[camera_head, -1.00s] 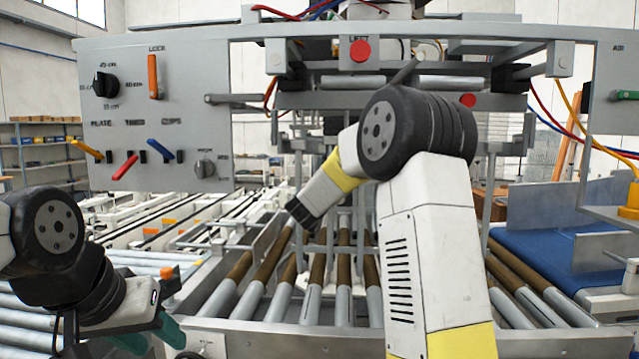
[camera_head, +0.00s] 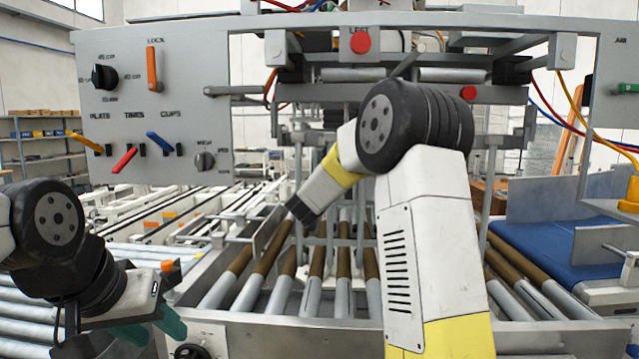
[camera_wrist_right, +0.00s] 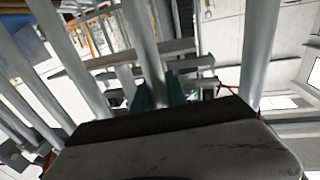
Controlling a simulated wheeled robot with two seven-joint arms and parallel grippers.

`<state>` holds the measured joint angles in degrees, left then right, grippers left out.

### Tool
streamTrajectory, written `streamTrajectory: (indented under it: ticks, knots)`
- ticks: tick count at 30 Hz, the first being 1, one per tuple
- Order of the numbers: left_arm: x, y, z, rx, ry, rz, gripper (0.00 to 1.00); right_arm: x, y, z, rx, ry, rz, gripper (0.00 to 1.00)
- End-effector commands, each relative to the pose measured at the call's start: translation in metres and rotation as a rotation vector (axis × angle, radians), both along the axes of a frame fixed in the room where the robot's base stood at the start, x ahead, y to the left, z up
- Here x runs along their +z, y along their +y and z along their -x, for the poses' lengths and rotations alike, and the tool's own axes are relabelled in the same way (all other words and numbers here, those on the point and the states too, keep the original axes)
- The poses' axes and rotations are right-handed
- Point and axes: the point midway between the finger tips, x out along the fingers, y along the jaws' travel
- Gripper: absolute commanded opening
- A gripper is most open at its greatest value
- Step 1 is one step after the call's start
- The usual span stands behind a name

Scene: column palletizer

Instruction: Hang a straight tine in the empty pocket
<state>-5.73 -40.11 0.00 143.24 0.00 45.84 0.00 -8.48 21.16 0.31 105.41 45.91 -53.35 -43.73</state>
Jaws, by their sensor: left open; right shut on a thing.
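My right gripper (camera_wrist_right: 160,90) shows its teal fingers in the right wrist view, shut on a grey straight tine (camera_wrist_right: 142,35). The tine runs up the picture from between the fingers; its far end is not clear. In the head view my right arm reaches into the machine and its fingers are hidden. Several upright grey bars (camera_head: 361,215) stand behind the rollers there, partly covered by my arm. I cannot pick out the empty pocket. My left gripper (camera_head: 152,330) is open and empty at the lower left, in front of the conveyor.
A control panel (camera_head: 215,130) with levers and knobs hangs at the upper left. A roller conveyor (camera_head: 315,290) with brown-and-grey rollers lies below the machine frame. A blue belt (camera_head: 535,255) is at the right. Other bars crowd around my right gripper in the wrist view.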

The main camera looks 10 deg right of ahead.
Motion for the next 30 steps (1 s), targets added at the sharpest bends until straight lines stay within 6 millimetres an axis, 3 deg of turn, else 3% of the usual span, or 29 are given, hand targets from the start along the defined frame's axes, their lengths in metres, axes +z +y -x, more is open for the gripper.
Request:
streamTrajectory:
  ticks: [1,4,15,30]
  knots:
    - [0.000,0.000,0.000,0.000,0.000,0.000,0.43,0.002,0.000,0.000,-0.001,-0.004,0.001,0.24]
    - [0.000,0.000,0.000,0.000,0.000,0.000,0.43,0.002,0.000,0.000,0.000,-0.004,0.001,0.43]
    - [0.000,0.000,0.000,0.000,0.000,0.000,0.43,-0.001,0.002,0.004,0.001,0.002,-0.001,0.43]
    - [0.000,0.000,0.000,0.000,0.000,0.000,0.43,-0.001,0.035,0.066,0.001,-0.002,0.000,0.43]
